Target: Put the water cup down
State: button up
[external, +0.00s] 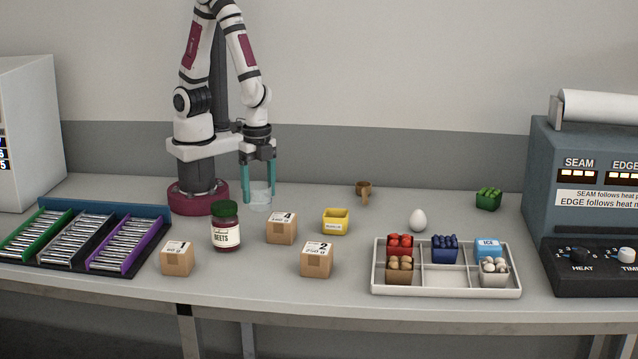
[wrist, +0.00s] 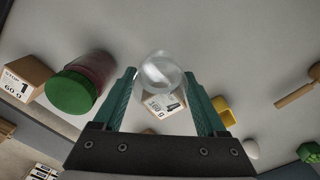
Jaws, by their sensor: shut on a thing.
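The water cup (external: 260,198) is clear and stands upright between the teal fingers of my gripper (external: 259,192), right of my base. My gripper is shut on it. In the wrist view the clear cup (wrist: 160,70) sits between the two fingertips (wrist: 160,78), and a labelled box shows behind and through it. The cup's bottom is low, at or just above the grey table (external: 320,200); I cannot tell whether it touches. Its water level is not clear.
A beets jar (external: 226,228) with a green lid and a numbered box (external: 282,228) stand in front of the cup. The table between cup and mug is clear.

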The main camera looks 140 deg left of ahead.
aim_at(260, 211)
notch_tip(260, 211, down, 6)
jog(key=shift+r, duration=0.25)
jog(key=shift+f, duration=0.15)
jog(key=o, duration=1.4)
jog(key=s+r+m, duration=0.1)
jog(key=r, duration=0.4)
jog(key=s+d+r, duration=0.1)
jog(key=s+r, duration=0.1)
jog(key=r, duration=0.4)
jog(key=s+r+m, duration=0.1)
jog(key=r, duration=0.4)
jog(key=shift+s+d+r+m+y, duration=0.2)
jog(key=shift+d+r+m+y, duration=0.1)
jog(key=shift+d+r, duration=0.1)
jog(key=s+r+m, duration=0.1)
jog(key=s+r, duration=0.1)
jog(key=s, duration=0.1)
jog(key=s+m+y, duration=0.1)
jog(key=s, duration=0.1)
jog(key=shift+s+r+m, duration=0.15)
jog(key=shift+r+m, duration=0.15)
jog(key=shift+r, duration=0.1)
jog(key=shift+c, duration=1)
jog(key=shift+s+a+r, duration=0.1)
jog(key=shift+s, duration=0.25)
jog(key=shift+c, duration=0.5)
